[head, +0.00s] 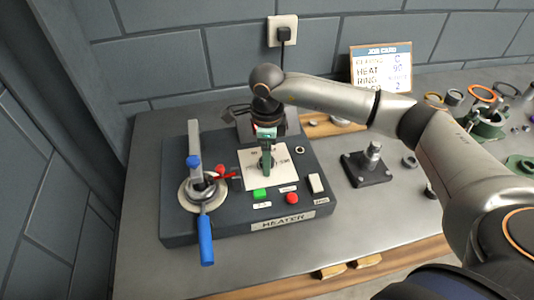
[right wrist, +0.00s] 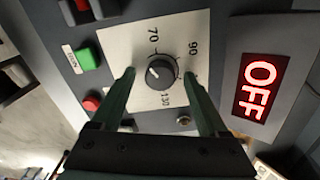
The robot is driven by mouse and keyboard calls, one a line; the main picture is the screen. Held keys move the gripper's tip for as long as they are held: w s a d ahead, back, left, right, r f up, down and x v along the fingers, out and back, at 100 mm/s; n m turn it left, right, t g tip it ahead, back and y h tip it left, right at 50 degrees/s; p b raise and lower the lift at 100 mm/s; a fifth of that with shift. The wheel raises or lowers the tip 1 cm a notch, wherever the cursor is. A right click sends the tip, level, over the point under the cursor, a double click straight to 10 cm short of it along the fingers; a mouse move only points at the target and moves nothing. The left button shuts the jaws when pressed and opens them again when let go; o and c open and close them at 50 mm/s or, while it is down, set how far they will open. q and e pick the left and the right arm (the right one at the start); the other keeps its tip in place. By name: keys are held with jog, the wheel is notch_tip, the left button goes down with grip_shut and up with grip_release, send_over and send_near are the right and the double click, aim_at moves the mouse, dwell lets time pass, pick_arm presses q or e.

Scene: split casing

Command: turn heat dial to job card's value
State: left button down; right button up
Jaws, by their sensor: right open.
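The heater (head: 190,232) is a dark box on the bench. In the right wrist view the dial's white pointer line points to the left side, away from the 90. My right gripper (right wrist: 160,80) is open, with one finger on each side of the dial. In the head view the gripper (head: 267,165) hides most of the dial. The job card (head: 381,68) stands at the back and its HEAT line appears to read 90, small and partly hidden by my arm. My left gripper is not in view.
A red OFF display (right wrist: 259,87) is beside the dial plate. Green (head: 259,194) and red (head: 292,198) buttons and a white switch (head: 317,184) sit on the heater front. A blue-handled lever (head: 206,240) is at left. A dark stand (head: 367,168) and several rings lie to the right.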

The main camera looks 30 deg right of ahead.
grip_shut()
dwell(0.7)
